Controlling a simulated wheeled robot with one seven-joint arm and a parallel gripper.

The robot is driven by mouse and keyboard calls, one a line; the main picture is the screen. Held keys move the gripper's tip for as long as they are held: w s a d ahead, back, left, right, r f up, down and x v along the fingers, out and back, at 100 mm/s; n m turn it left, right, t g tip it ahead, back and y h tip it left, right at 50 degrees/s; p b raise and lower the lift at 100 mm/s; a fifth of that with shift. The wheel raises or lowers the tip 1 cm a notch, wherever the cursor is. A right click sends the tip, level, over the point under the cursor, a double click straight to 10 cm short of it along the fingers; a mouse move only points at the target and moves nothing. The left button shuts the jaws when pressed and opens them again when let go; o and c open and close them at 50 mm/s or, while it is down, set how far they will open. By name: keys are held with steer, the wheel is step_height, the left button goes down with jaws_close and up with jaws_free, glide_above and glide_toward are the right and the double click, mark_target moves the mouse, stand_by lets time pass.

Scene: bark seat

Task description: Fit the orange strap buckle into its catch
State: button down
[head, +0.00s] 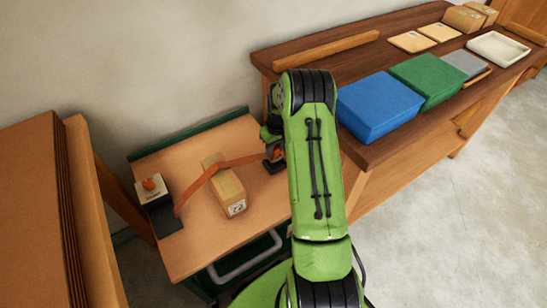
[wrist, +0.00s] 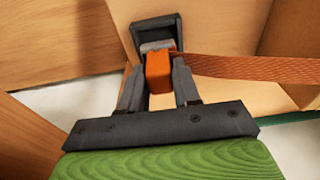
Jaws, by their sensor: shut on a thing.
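The orange buckle (wrist: 158,72) sits between the two fingers of my gripper (wrist: 158,85) in the wrist view, and the gripper is shut on it. The buckle's far end meets a grey part at the dark catch (wrist: 157,28); I cannot tell how deep it sits. In the head view the dark catch (head: 275,165) stands at the right side of the small wooden table, partly hidden by my arm. The orange strap (head: 228,165) runs left from the buckle over a cardboard box (head: 225,190) marked 72, down to a dark block at the table's left.
A white box with an orange knob (head: 149,188) stands at the left of the small table (head: 200,245). A longer bench at the right holds a blue block (head: 378,105), a green block (head: 428,80) and a white tray (head: 498,48). A brown stack stands far left.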

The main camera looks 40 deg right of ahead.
mark_target(275, 155)
steer(key=shift+f+b, duration=0.65)
steer(key=shift+f, duration=1.45)
steer(key=c, duration=0.8)
jaws_free()
